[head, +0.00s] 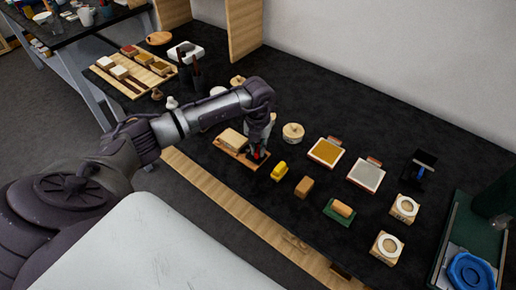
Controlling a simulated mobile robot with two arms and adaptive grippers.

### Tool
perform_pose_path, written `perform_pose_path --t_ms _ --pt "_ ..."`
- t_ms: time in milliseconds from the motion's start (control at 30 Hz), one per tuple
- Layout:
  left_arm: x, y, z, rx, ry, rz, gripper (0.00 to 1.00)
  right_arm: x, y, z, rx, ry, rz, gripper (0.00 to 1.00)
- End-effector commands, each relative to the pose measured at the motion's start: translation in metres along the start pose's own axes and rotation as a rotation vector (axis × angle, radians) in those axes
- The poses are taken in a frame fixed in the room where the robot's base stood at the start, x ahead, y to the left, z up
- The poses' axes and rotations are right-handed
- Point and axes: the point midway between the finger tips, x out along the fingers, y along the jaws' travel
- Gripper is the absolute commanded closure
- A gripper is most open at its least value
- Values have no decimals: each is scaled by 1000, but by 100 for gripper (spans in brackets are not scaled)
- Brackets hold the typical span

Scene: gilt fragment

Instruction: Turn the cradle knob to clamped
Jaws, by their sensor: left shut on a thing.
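The cradle (224,148) is a small brown wooden base with a pale tan block (232,139) lying on it, near the middle of the dark table. A small red knob (257,156) shows at the cradle's right end. My left gripper (259,152) reaches down over that end and is shut on the knob. The gripper and wrist hide part of the knob, so its turned position cannot be read. My right gripper is not in view.
Right of the cradle lie a yellow block (279,171), a brown block (303,187) and a green pad (336,215) with a tan block. A round lidded pot (293,132) stands behind. Two framed plates (326,152) and white-ringed blocks (386,247) are farther right.

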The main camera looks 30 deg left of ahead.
Motion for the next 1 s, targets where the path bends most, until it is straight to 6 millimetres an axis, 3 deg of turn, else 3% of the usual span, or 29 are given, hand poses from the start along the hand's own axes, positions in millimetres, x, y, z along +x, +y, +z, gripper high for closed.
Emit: perform_pose_path --t_ms 1000 --pt "-2 0 1 -933 -4 -3 100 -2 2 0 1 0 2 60"
